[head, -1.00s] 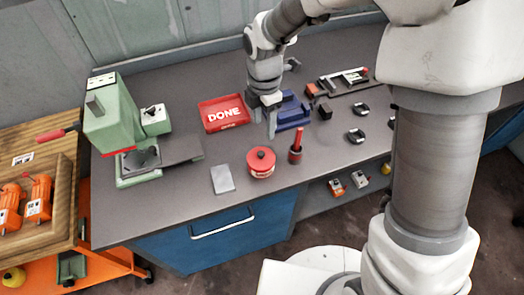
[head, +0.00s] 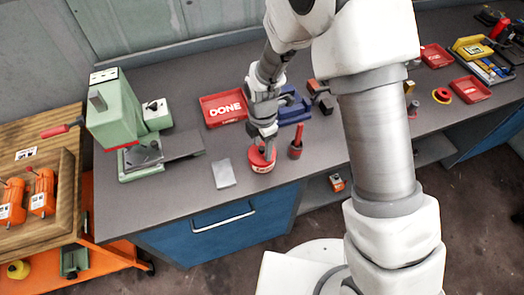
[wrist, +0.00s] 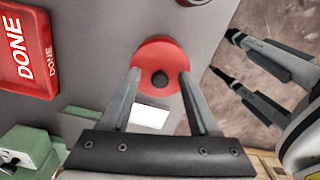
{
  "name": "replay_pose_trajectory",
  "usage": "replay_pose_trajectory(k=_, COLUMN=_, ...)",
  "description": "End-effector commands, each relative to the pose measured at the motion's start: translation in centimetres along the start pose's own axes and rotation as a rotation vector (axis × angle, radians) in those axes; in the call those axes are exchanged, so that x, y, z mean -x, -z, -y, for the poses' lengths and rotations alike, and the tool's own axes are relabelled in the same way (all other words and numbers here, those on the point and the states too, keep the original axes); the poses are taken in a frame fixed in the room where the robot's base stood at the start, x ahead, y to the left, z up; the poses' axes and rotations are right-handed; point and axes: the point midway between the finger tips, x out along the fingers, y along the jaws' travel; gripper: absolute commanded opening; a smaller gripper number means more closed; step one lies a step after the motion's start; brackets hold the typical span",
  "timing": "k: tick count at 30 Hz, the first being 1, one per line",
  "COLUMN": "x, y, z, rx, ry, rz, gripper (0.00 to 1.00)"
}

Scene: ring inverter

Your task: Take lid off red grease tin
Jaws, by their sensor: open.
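The red grease tin (head: 262,168) stands upright near the front edge of the grey workbench in the head view. Its round red lid (wrist: 158,53) with a dark central knob (wrist: 160,79) shows from above in the wrist view. My gripper (head: 264,153) is directly over the tin and hides part of the lid in the head view. In the wrist view my gripper (wrist: 160,74) is open, with one finger on each side of the knob and a gap to it. I cannot tell how high the fingertips are above the lid. The lid appears seated on the tin.
A red-handled tool in a dark holder (head: 295,146) stands close to the tin's right. A grey pad (head: 223,174) lies to its left. A red DONE tray (head: 223,108) and a blue fixture (head: 294,108) are behind. A green press (head: 122,120) stands at left.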

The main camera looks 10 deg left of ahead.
Motion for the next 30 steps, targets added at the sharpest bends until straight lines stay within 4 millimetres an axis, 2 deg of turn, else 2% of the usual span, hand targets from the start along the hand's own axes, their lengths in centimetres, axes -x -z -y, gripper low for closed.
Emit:
replay_pose_trajectory(k=4, x=0.0, y=0.0, z=0.0, rx=0.000, ry=0.000, rz=0.000, gripper=0.61)
replay_pose_trajectory(k=5, x=0.0, y=0.0, z=0.0, rx=0.001, ry=0.000, rz=0.000, gripper=0.58)
replay_pose_trajectory(k=12, x=0.0, y=0.0, z=0.0, rx=0.001, ry=0.000, rz=0.000, gripper=0.15)
replay_pose_trajectory(k=15, x=0.0, y=0.0, z=0.0, rx=0.001, ry=0.000, rz=0.000, gripper=0.00)
replay_pose_trajectory(k=26, x=0.1, y=0.0, z=0.0, rx=0.001, ry=0.000, rz=0.000, gripper=0.00)
replay_pose_trajectory(k=30, x=1.1, y=0.0, z=-0.1, rx=0.002, ry=-0.002, rz=-0.001, gripper=0.00)
